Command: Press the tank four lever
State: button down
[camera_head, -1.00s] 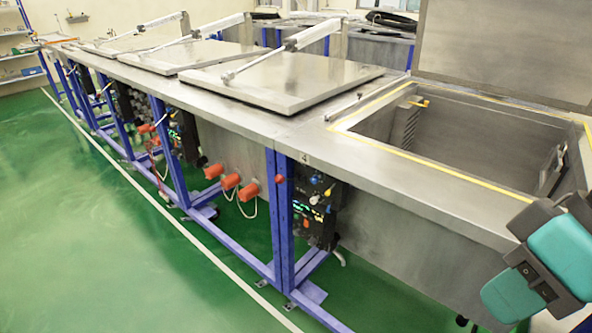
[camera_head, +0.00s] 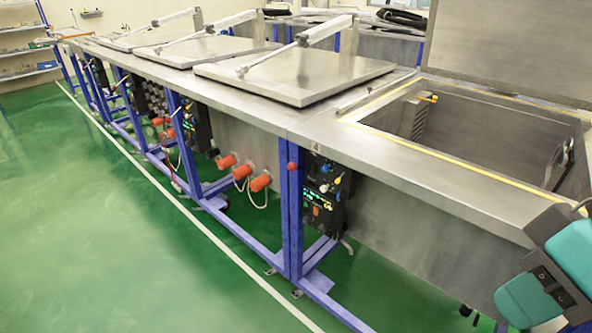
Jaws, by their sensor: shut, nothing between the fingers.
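Tank four (camera_head: 420,196) is the open steel tank at the right, with a small "4" label (camera_head: 317,147) on its front edge. Its lid (camera_head: 505,50) stands raised behind the opening. Below the label is a dark control panel (camera_head: 325,205) with small blue and yellow parts and green lights. A blue part (camera_head: 338,180) sits near its top; I cannot tell which part is the lever. My arm's dark and teal links show at the lower right, in front of the tank and apart from the panel. My gripper is outside the picture.
Closed lids (camera_head: 295,72) with lift arms cover the tanks to the left. Orange plugs (camera_head: 242,172) stick out of the front left of the panel. Blue frame legs (camera_head: 291,215) stand beside the panel. The green floor (camera_head: 110,240) in front is clear.

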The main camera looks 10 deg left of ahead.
aim_at(291, 166)
jog(key=k, duration=1.15)
jog(key=u, duration=0.25)
jog(key=i, duration=0.3)
jog(key=u, duration=1.05)
jog(key=i, duration=1.3)
jog(key=z, duration=0.7)
jog(key=i, duration=0.45)
jog(key=z, duration=0.35)
